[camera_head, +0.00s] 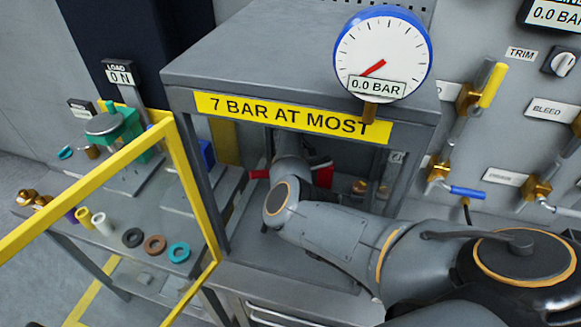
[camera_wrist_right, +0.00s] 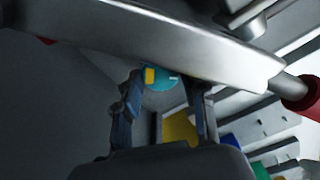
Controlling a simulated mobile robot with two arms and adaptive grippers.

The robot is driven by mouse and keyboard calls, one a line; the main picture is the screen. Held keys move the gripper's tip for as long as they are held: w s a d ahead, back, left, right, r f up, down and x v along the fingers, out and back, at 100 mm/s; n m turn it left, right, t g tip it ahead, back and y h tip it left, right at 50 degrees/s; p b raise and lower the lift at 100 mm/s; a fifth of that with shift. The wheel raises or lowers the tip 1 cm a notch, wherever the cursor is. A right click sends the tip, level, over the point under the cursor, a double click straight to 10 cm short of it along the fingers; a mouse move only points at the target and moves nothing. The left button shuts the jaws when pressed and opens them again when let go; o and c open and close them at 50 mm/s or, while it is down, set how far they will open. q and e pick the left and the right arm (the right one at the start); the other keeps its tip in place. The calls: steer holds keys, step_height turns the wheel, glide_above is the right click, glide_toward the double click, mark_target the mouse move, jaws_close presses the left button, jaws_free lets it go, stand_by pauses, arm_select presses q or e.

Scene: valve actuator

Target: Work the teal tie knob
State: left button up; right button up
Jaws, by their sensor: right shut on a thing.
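The teal tie knob (camera_wrist_right: 170,80) shows in the right wrist view as a round teal face with a yellow mark and a pale line. My right gripper (camera_wrist_right: 164,84) has one dark finger on each side of it and is shut on it. The knob's lower part is hidden between the fingers. In the head view my right arm reaches into the grey cabinet under the yellow sign (camera_head: 292,117). The gripper and knob are hidden there. My left gripper is in neither view.
A gauge (camera_head: 382,52) reading 0.0 BAR stands on the cabinet's front edge. A red part (camera_head: 323,175) is inside the cabinet. A yellow frame (camera_head: 180,165) stands at the left by a bench with several rings. Valves with yellow and blue handles (camera_head: 467,191) line the right wall.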

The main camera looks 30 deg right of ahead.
steer(key=m+p, duration=0.1)
steer(key=m, duration=0.2)
steer(key=shift+r+p, duration=0.1)
steer(key=shift+p, duration=0.3)
steer(key=shift+m+p, duration=0.6)
steer(key=shift+m, duration=1.4)
steer(key=o, duration=1.1)
steer(key=shift+o, duration=0.2)
step_height(320, 180, up, 12)
